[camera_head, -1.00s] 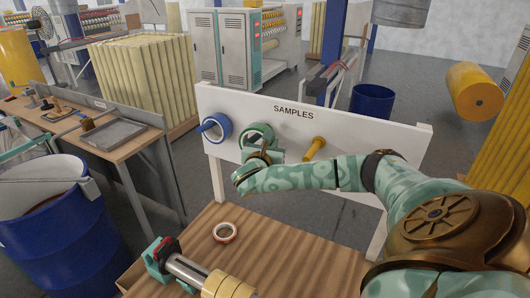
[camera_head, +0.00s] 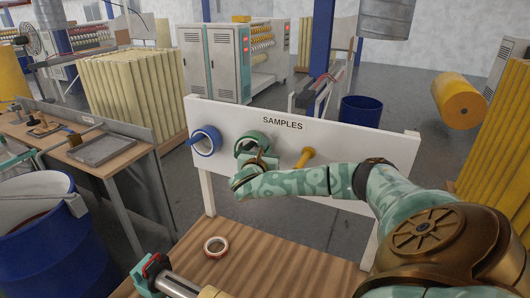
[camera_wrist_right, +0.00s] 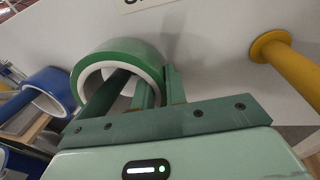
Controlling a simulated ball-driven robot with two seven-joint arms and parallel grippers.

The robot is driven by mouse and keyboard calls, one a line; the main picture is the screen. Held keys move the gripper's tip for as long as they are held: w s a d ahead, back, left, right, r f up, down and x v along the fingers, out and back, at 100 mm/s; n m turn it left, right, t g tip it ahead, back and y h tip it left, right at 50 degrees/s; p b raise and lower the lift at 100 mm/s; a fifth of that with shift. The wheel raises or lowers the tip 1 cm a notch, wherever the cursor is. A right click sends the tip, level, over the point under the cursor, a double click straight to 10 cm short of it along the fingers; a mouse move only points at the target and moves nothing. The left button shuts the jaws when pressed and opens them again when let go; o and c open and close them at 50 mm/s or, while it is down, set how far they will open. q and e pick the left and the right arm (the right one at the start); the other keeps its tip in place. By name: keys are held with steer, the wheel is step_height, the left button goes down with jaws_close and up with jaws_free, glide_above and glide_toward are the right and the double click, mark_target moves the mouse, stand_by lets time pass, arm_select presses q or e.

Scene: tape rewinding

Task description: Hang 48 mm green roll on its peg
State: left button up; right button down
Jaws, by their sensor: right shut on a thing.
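The green roll (camera_head: 252,145) is up at the white SAMPLES board, between the blue roll and the yellow peg. It also shows in the right wrist view (camera_wrist_right: 105,52), its open side facing me. My right gripper (camera_head: 262,160) is shut on the roll's right wall, one finger inside the ring and one outside, as the right wrist view shows (camera_wrist_right: 160,85). A dark green bar (camera_wrist_right: 108,92), which looks like the green peg, runs through the ring; its near end is hidden by the gripper. The roll seems around the peg and close to the board. My left gripper is out of view.
The blue roll (camera_head: 206,141) hangs on a blue peg at the left. The yellow peg (camera_head: 305,157) is bare. A small white and red roll (camera_head: 216,246) lies on the wooden table (camera_head: 255,265), near a metal shaft (camera_head: 178,286). Blue drums stand beyond and left.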

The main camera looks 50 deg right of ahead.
steer(key=shift+w+f, duration=0.1)
steer(key=shift+f, duration=0.3)
steer(key=c, duration=1.3)
jaws_free()
steer(key=shift+c, duration=0.2)
steer(key=v, duration=1.6)
steer(key=shift+a+b, duration=0.2)
steer(key=shift+b, duration=0.15)
steer(key=shift+f, duration=0.15)
